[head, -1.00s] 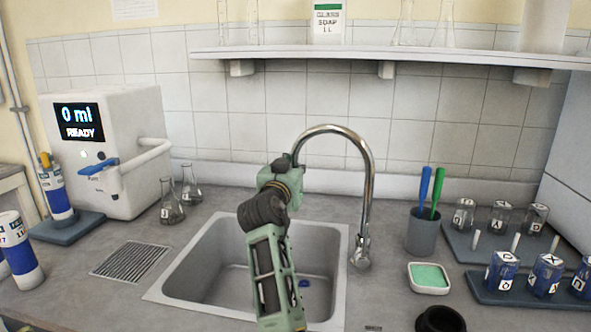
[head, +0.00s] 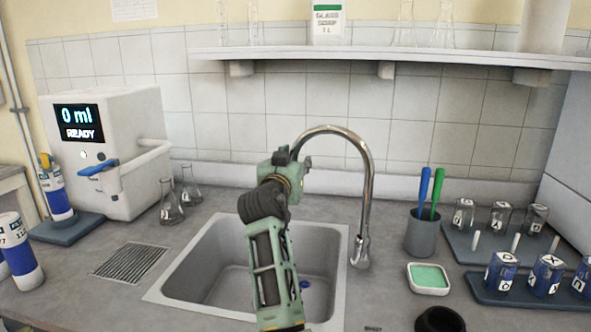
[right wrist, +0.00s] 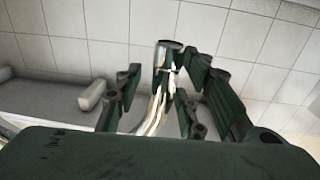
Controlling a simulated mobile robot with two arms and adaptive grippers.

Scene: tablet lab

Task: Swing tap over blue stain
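The chrome tap (head: 371,165) stands at the sink's right edge. Its gooseneck arches up and left, and its spout end is by my right gripper (head: 297,162). In the right wrist view the chrome spout (right wrist: 168,52) shows between the dark green fingers of my right gripper (right wrist: 170,88). The fingers are spread, with gaps beside the spout; I cannot tell whether one touches it. The small blue stain (head: 305,284) lies on the sink floor, right of my right forearm and lower in the picture than the spout end. My left gripper is not in view.
The grey sink (head: 205,262) is set in the counter. A white dispenser (head: 135,120) and flasks (head: 171,208) stand to the left. A cup with two brushes (head: 422,235), a green sponge dish (head: 428,278) and racks of jars (head: 500,272) are right of the tap. A shelf (head: 400,57) runs above.

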